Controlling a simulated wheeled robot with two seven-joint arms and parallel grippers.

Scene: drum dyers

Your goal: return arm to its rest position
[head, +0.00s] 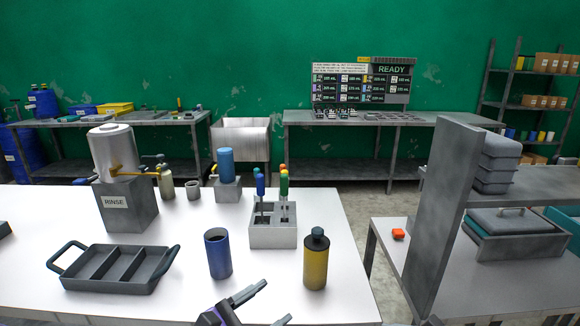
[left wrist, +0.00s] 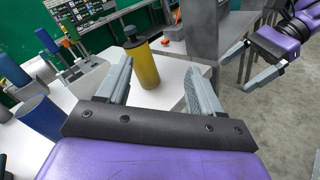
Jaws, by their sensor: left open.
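My left gripper (head: 276,300) is at the bottom of the head view, over the front of the white table (head: 190,300). Its fingers are spread and nothing is between them. In the left wrist view its fingers (left wrist: 158,85) frame the yellow bottle (left wrist: 144,65), which stands upright beyond them. In the head view this dark-capped bottle (head: 316,265) stands to the right of the gripper, apart from it. My right gripper (left wrist: 238,72) shows in the left wrist view at the upper right, with fingers apart and empty, beside the table edge.
A blue cup (head: 218,255), a grey holder (head: 273,236) with colored-handled tools, a grey divided tray (head: 115,284) and the RINSE stand (head: 128,208) are on the table.

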